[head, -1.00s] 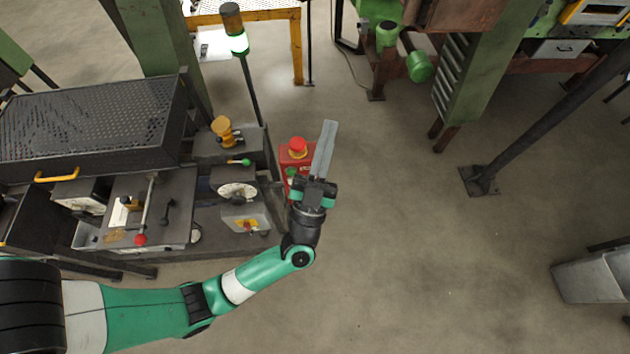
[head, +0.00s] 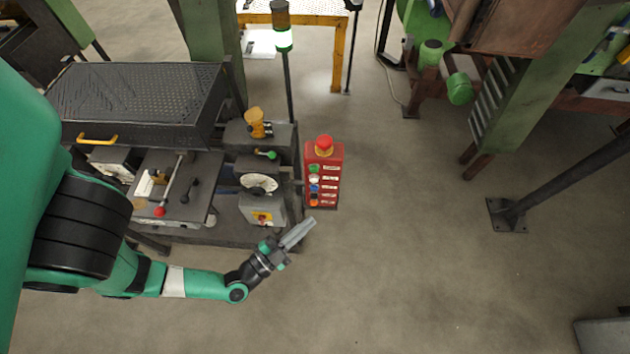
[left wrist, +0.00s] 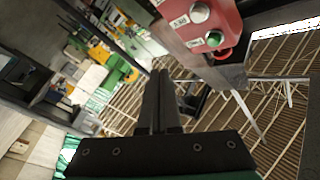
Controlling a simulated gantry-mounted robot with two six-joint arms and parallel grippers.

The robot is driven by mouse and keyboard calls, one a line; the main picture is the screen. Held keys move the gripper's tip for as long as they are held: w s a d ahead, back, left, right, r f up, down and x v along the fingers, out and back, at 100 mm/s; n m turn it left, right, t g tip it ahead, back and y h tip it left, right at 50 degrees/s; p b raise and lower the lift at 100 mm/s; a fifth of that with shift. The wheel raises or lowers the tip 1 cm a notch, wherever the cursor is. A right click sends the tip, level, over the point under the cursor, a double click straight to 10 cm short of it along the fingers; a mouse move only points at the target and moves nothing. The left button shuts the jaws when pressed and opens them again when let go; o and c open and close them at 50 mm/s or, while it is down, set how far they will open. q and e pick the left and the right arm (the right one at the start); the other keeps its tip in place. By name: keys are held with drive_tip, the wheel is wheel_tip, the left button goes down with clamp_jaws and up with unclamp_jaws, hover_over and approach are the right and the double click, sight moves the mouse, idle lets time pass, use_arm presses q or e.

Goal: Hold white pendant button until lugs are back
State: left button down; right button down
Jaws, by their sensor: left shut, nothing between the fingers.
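The red pendant (head: 332,178) hangs right of the machine bench, with a red mushroom button on top and a column of coloured buttons. The white button (head: 314,179) sits below the green button (head: 314,168). My left gripper (head: 309,223) is shut and empty, just below the pendant and apart from it. In the left wrist view the pendant (left wrist: 178,38) is at the upper right, with the white button (left wrist: 200,12) and green button (left wrist: 214,39) showing. The shut fingers (left wrist: 160,75) point beside it. My right gripper is out of view. I cannot make out the lugs.
The machine bench (head: 285,237), with its perforated cover (head: 140,95), levers and dial, stands left of the pendant. Green posts and a dark slanted strut (head: 560,165) stand at right. The floor right of the pendant is clear.

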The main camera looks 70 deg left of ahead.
sight(314, 179)
use_arm(q)
drive_tip(key=w+a+b, duration=0.3)
drive_tip(key=a, duration=0.5)
idle(0.8)
drive_tip(key=shift+w+a, duration=0.1)
drive_tip(key=shift+a, duration=0.1)
idle(1.7)
drive_tip(key=shift+w+a, duration=0.2)
drive_tip(key=shift+a, duration=0.1)
drive_tip(key=shift+w+a+p, duration=0.15)
drive_tip(key=shift+a+p, duration=0.3)
idle(3.8)
